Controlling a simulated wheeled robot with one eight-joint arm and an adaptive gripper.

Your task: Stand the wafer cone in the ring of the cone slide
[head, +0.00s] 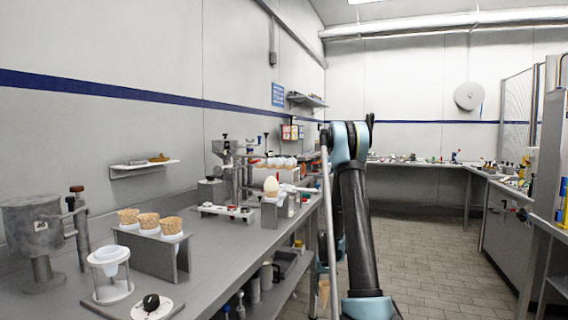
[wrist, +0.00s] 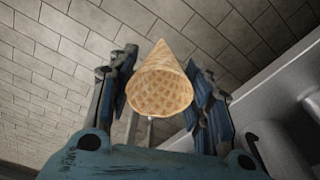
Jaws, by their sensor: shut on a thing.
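My gripper (wrist: 162,70) is shut on the wafer cone (wrist: 160,92), which sits between the two blue fingers in the wrist view. In the head view a small tan part of the cone (head: 324,291) shows low beside my arm, right of the counter; my arm mostly hides the gripper. A white ring stand (head: 108,254) with a translucent cup in it stands at the counter's front left. It looks like the cone slide, but I cannot be certain.
Several wafer cones (head: 149,222) stand in a metal rack (head: 150,254) behind the ring stand. A white plate with a black knob (head: 151,303) lies in front. A grey machine (head: 38,235) stands at left. The counter (head: 220,250) has bare room right of the rack.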

